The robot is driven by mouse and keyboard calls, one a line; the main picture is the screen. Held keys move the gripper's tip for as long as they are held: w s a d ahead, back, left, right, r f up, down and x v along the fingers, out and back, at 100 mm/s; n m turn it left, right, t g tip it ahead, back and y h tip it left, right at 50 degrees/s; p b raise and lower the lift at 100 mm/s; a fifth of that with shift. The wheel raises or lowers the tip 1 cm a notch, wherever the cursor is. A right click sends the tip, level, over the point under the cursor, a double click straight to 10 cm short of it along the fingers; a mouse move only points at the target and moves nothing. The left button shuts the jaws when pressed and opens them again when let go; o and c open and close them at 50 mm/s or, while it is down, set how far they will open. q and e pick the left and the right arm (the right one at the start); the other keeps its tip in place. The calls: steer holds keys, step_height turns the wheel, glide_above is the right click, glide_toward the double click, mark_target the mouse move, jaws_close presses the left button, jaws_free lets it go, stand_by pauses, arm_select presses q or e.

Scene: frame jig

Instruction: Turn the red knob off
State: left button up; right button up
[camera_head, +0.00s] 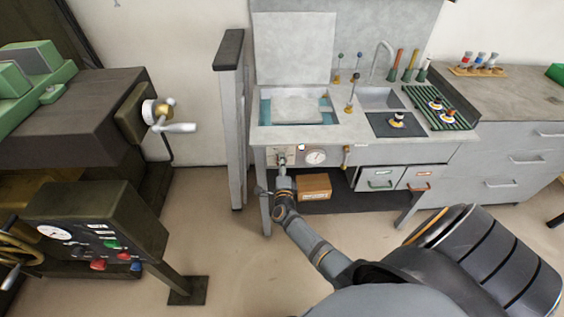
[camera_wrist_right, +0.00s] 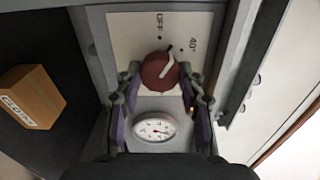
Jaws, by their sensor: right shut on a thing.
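In the right wrist view a round red knob (camera_wrist_right: 158,72) sits on a pale control panel (camera_wrist_right: 128,32) marked OFF and 40. The white line on the knob points up and right, closer to the 40 dot than to the OFF dot. My right gripper (camera_wrist_right: 160,76) is shut on the knob, with one finger at each side of it. In the head view my right gripper (camera_head: 282,163) reaches the panel under the front edge of the sink bench, and it hides the knob there. My left gripper is in neither view.
A dial gauge (camera_head: 315,157) is beside the knob; it also shows in the wrist view (camera_wrist_right: 155,127). A cardboard box (camera_head: 314,187) lies on the shelf below. A grey post (camera_head: 232,120) stands left of the bench. Floor in front is clear.

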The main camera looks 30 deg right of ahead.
steer(key=n+p, duration=0.1)
steer(key=n, duration=0.3)
steer(key=shift+p, duration=0.4)
steer(key=shift+n+p, duration=0.35)
steer(key=shift+n, duration=0.75)
steer(key=o, duration=1.1)
steer(key=shift+o, duration=0.2)
steer(key=v, duration=1.2)
steer(key=shift+s, duration=0.1)
